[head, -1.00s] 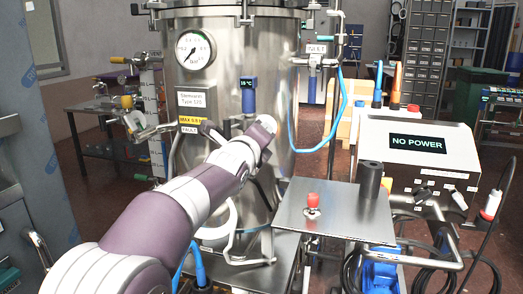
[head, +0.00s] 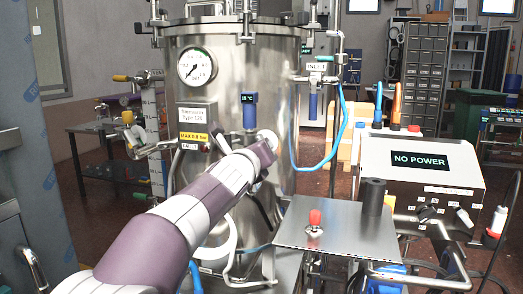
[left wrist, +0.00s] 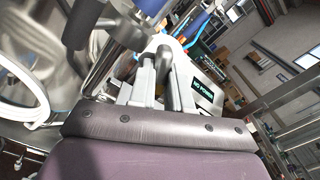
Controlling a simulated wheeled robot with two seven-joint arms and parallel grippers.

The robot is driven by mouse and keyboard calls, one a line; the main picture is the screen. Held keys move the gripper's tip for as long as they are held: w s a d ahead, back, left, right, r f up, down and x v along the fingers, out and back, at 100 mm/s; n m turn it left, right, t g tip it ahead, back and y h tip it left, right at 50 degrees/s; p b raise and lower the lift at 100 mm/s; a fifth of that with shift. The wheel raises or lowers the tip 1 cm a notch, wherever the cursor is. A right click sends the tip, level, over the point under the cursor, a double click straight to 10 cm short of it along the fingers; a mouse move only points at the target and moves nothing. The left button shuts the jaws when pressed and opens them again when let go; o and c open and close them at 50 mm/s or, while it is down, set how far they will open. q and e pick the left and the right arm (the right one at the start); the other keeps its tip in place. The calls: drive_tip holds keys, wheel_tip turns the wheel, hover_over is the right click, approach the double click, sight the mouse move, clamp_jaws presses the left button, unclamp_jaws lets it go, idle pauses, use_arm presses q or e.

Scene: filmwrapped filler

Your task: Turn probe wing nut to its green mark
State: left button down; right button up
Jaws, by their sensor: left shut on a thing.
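My left gripper (left wrist: 163,78) shows in the left wrist view with its two pale fingers shut around a dark grey piece (left wrist: 166,62), which looks like a wing of the probe wing nut. In the head view my left arm reaches to the front of the steel vessel (head: 275,100), just below the blue probe display (head: 249,110). The arm's end hides the fingers and the nut there. I cannot make out the green mark in either view. My right gripper is not in view.
A steel plate (head: 335,245) with a red-topped switch (head: 315,219) and a black cylinder stands right of the arm. Behind it is a white console (head: 420,170) reading NO POWER. A blue hose (head: 340,130) hangs along the vessel's right side. A pressure gauge (head: 197,65) sits upper left.

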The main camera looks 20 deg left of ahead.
use_arm(q)
drive_tip(key=c, duration=1.1)
unclamp_jaws()
drive_tip(key=shift+o, duration=0.2)
drive_tip(key=s+b, duration=0.2)
drive_tip(key=s, duration=1)
drive_tip(key=shift+s+a, duration=0.25)
drive_tip(key=shift+s, duration=0.1)
